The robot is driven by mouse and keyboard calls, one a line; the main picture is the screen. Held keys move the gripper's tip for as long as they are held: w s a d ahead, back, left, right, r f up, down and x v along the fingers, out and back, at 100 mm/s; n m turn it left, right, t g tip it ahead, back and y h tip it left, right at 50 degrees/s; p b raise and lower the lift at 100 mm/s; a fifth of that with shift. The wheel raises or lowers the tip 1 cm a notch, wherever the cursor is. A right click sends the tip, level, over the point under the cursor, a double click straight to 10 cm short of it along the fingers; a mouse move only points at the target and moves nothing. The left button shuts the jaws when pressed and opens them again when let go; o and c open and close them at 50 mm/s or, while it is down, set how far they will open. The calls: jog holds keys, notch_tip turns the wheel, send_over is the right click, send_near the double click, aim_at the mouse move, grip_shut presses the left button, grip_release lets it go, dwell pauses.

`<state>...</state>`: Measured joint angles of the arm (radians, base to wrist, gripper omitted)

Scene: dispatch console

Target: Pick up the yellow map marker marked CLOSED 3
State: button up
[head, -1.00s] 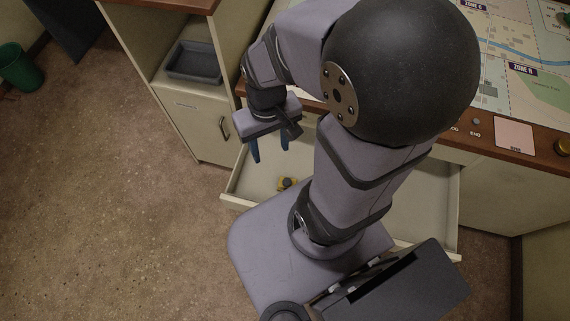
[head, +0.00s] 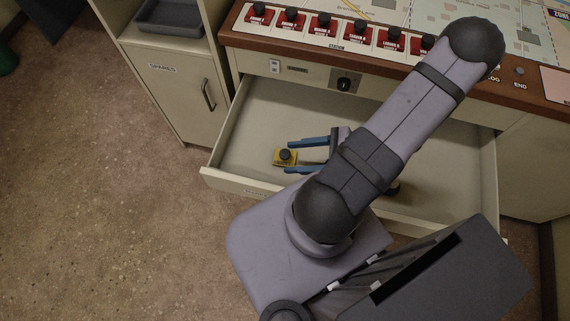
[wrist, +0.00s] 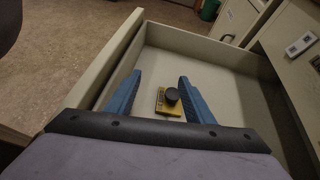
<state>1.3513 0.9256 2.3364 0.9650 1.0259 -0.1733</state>
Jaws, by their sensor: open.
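The yellow map marker (head: 279,160), a small yellow block with a dark round knob on top, lies on the floor of the open drawer (head: 250,125), toward its left end. It also shows in the wrist view (wrist: 162,106), ahead of and between the fingers; its lettering is too small to read. My gripper (head: 287,156) is open with two blue fingers pointing left in the head view, one on either side of the marker's near end. In the wrist view the gripper (wrist: 158,95) has nothing clamped. Whether the fingers touch the marker cannot be told.
The drawer's walls and front edge (head: 240,187) stand around the marker. Above is the console with a row of red station switches (head: 323,27) and a map. A cabinet (head: 180,85) with a grey tray (head: 170,15) stands to the left. The drawer floor left of the marker is clear.

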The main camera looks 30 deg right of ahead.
aim_at(286, 154)
jog(key=d+f+m+t, duration=0.1)
jog(key=d+f+m+t+h+b, duration=0.1)
jog(key=d+f+m+t+b, duration=0.1)
jog(key=f+m, duration=0.1)
jog(key=shift+s+f+t+h, duration=0.1)
jog(key=shift+s+t+h, duration=0.2)
jog(key=shift+h, duration=0.1)
jog(key=shift+x, duration=3.75)
jog(key=shift+w, duration=0.1)
jog(key=c, duration=1.1)
